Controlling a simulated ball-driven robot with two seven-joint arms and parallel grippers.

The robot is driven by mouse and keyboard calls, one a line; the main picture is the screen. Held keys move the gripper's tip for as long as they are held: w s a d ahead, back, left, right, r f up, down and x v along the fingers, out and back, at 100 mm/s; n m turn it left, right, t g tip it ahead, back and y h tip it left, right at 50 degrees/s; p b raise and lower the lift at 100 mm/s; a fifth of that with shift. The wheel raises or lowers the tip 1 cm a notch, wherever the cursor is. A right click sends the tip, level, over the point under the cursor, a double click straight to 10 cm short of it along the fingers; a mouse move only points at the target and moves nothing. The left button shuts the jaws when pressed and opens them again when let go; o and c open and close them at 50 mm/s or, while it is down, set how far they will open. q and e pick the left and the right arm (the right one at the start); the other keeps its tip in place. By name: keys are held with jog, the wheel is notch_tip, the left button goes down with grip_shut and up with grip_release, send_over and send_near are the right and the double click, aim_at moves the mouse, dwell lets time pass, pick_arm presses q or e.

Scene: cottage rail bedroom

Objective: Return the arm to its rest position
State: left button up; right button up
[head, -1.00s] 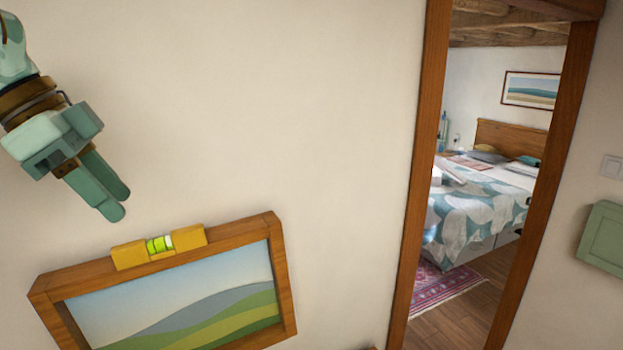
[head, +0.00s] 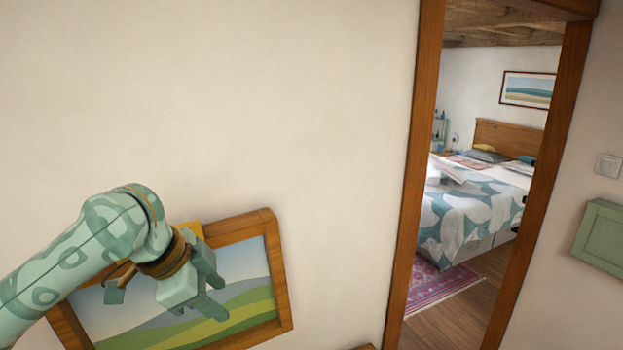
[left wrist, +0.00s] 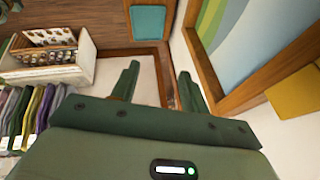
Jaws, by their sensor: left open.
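My left arm reaches in from the left in the head view, and its gripper (head: 218,298) hangs in front of the landscape picture (head: 255,322). The gripper also shows in the left wrist view (left wrist: 159,72); its two fingers are apart, with nothing between them. A yellow spirit level (head: 193,229) on the picture's top edge is mostly hidden behind my arm. A yellow block, likely the level, shows at the right edge of the left wrist view (left wrist: 297,92), beside the picture's wooden frame (left wrist: 262,75). My right gripper is out of sight.
A wood-framed doorway (head: 414,170) opens to a room with a bed (head: 470,205). A light switch (head: 608,166) and green box (head: 603,238) are on the right wall. The left wrist view shows a white box (left wrist: 50,72) and coloured upright items (left wrist: 30,115). The upper wall is bare.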

pick_arm(q)
jog(key=s+d+f+n+t, duration=0.2)
jog(key=s+f+n+t, duration=0.15)
jog(key=f, duration=1.05)
jog(key=s+a+f+n+y, duration=0.2)
jog(key=s+a+f+y, duration=0.25)
jog(key=s+a, duration=0.4)
jog(key=s+a+f+n+y, duration=0.3)
jog(key=s+a+f+y, duration=0.15)
jog(key=s+a, duration=0.4)
jog(key=s+d+f+g+h+b, duration=0.25)
jog(key=f+b, duration=0.65)
jog(key=f, duration=1.3)
jog(key=s+d+f+g+h+b, duration=0.1)
jog(key=d+f+b, duration=0.45)
jog(key=f, duration=1.65)
jog(key=s+a+f+n+g+b, duration=0.1)
jog(key=s+f+b, duration=0.7)
jog(key=f, duration=0.6)
jog(key=s+a+f+n+g+h+b, duration=0.1)
jog(key=s+a+f+n+g+b, duration=0.1)
jog(key=s+f+b, duration=0.6)
jog(key=s+f, duration=0.4)
jog(key=f, duration=0.2)
jog(key=shift+f, duration=0.4)
